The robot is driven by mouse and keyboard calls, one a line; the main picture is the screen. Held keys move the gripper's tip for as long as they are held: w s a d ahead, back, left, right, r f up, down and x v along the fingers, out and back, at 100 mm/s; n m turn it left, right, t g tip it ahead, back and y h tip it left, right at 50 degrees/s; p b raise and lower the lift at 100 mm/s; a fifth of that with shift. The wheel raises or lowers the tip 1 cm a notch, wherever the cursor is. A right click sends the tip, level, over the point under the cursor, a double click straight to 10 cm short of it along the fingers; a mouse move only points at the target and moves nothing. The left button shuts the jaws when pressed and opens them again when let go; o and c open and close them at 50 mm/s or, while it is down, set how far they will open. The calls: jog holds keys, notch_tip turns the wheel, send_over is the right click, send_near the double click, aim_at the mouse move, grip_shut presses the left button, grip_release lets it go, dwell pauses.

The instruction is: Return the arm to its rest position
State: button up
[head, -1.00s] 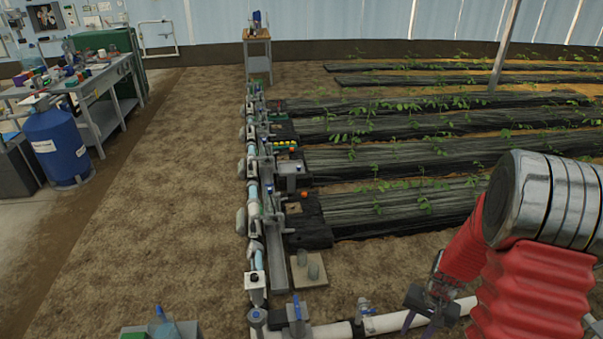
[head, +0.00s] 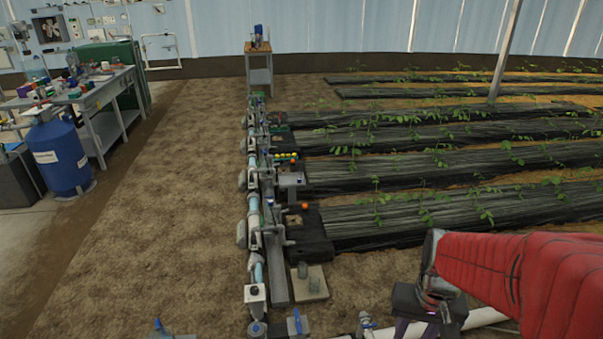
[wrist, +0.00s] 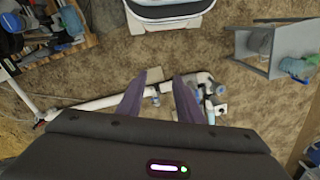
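My arm in its red sleeve reaches in from the right edge of the head view, with a silver joint near its end. My gripper (head: 422,328) hangs below that joint, at the lower right, with its purple fingers pointing down and partly cut off by the frame's edge. In the wrist view the two purple fingers (wrist: 160,78) stand apart, with bare ground and a white pipe seen between and beyond them. My gripper is open and holds nothing that I can see.
A line of pipes and valves (head: 255,215) runs away from me at the centre. Black-covered plant beds (head: 430,205) lie to its right. A blue tank (head: 60,158) and a workbench (head: 100,92) stand at the left. Bare soil (head: 150,190) between is clear.

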jog(key=s+a+r+n+t, duration=0.1)
jog(key=s+a+r+t, duration=0.1)
jog(key=r, duration=0.5)
jog(key=s+a+r+n+t, duration=0.2)
jog(key=a+r, duration=0.3)
jog(key=r, duration=0.3)
jog(key=shift+s+t, duration=0.4)
jog(key=shift+t, duration=0.3)
jog(key=shift+d, duration=0.1)
